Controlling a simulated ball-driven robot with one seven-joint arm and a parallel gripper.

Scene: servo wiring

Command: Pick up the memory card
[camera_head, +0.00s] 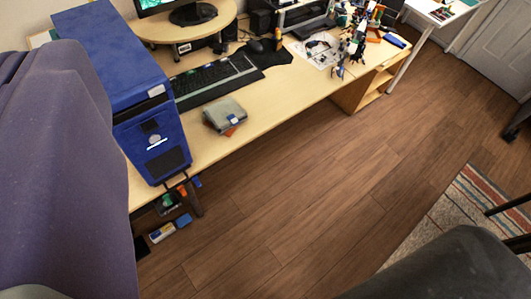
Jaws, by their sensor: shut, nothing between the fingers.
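I cannot pick out a memory card for certain; small things on the desk are too small to tell. The wooden desk (225,146) runs from the left up to the upper right. A small grey box-like item (226,112) with a red-orange piece under it lies near the desk's front edge. Several small parts and a white sheet (318,50) lie at the far end of the desk. My gripper's fingers cannot be made out in this view.
A blue computer tower (125,70) stands at the desk's left end, right of a large purple shape. A keyboard (213,80) and mouse (255,47) lie behind the grey item. Small coloured items (162,232) sit below the desk edge. Wooden floor (300,190) is clear; a dark rounded shape fills the bottom right.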

